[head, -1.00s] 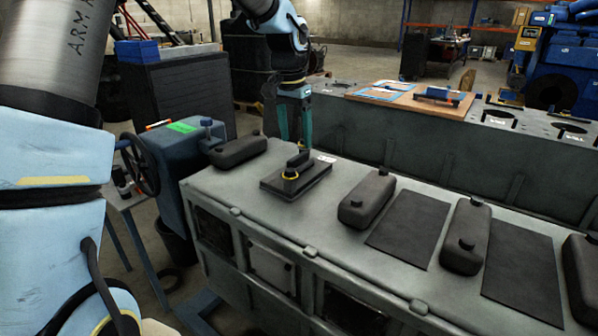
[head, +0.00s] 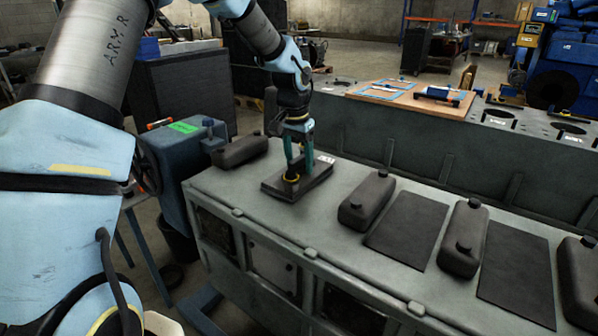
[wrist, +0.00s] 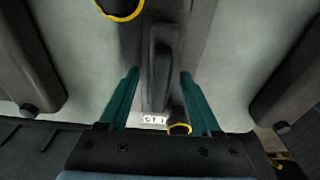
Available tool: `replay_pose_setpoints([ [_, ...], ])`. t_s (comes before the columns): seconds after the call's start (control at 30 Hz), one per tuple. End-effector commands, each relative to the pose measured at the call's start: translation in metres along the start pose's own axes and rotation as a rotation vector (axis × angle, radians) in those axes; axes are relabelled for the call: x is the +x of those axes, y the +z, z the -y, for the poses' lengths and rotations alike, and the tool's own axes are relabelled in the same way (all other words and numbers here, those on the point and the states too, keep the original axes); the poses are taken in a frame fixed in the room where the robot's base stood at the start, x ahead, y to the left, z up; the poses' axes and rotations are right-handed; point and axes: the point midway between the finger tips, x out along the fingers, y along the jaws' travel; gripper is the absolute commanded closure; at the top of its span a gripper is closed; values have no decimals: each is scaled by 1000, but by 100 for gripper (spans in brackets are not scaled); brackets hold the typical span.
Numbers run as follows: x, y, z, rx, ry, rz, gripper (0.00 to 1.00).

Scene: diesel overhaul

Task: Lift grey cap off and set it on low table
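The dark grey cap (head: 278,190) is a flat plate with a raised bar handle and yellow rings, lying on top of the long grey engine block (head: 225,190). My gripper (head: 299,170) is pointed down over it with teal fingers open. In the wrist view, the fingers of my gripper (wrist: 160,85) stand on either side of the cap's handle (wrist: 161,60), with gaps showing. A small white label shows beside the cap, only partly readable. Part of a low table (head: 131,201) shows at the left, mostly hidden by my arm.
Dark elongated covers (head: 366,201) and flat black pads (head: 407,230) lie to the right along the block. Another cover (head: 240,151) sits close on the left, by a blue housing (head: 180,150) with a handwheel. Behind stands a second grey block with a wooden board (head: 412,97).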

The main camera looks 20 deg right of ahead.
Motion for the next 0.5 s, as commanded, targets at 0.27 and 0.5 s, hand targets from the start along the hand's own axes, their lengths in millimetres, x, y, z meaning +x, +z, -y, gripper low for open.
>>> replay_pose_setpoints([
  [0.27,0,0,0,0,0,0,68],
  [0.5,0,0,0,0,0,0,95],
])
